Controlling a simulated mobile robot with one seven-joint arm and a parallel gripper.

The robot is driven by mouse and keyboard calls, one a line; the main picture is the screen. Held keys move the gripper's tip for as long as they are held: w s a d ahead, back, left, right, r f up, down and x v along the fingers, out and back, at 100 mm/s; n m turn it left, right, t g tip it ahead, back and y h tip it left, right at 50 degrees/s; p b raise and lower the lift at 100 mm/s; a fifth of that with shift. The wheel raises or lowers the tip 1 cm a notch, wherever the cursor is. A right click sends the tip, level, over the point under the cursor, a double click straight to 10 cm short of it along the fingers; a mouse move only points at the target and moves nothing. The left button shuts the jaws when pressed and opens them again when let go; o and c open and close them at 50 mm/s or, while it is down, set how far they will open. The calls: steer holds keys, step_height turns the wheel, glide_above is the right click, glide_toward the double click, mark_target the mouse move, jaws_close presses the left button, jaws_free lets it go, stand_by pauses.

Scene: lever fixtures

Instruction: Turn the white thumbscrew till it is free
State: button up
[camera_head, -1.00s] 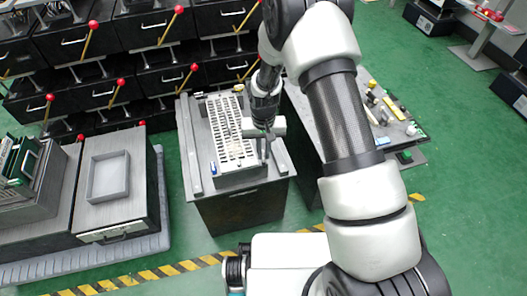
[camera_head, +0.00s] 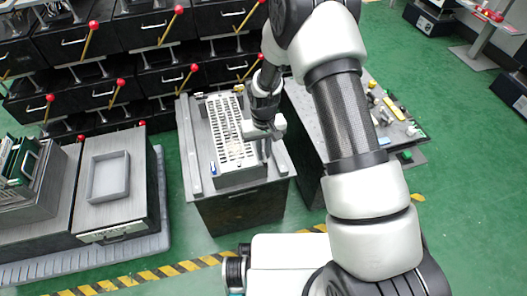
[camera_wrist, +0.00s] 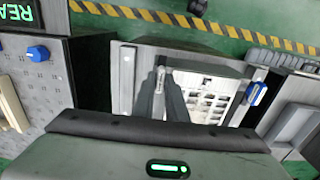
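My gripper (camera_head: 265,150) points down over the right front part of a grey cabinet top. It also shows in the wrist view (camera_wrist: 164,76), with its two dark fingers slightly apart. A pale strip shows between them; I cannot tell whether it is the white thumbscrew or whether the fingers grip it. The thumbscrew cannot be made out clearly in either view. A white slotted panel (camera_head: 230,140) lies on the cabinet top, left of my gripper; the wrist view also shows it (camera_wrist: 207,88).
A small blue part (camera_head: 213,168) sits at the panel's front left corner; a blue knob (camera_wrist: 38,53) is at the wrist view's left. A bench with loose parts (camera_head: 392,120) stands right of the cabinet, and a shallow grey tray (camera_head: 108,177) is at left. Lever-handled drawers line the back.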

steer(key=o, duration=0.4)
steer(key=shift+c, duration=0.2)
steer(key=shift+r, duration=0.1)
step_height(320, 180, up, 17)
steer(key=p, duration=0.4)
steer(key=shift+r, duration=0.1)
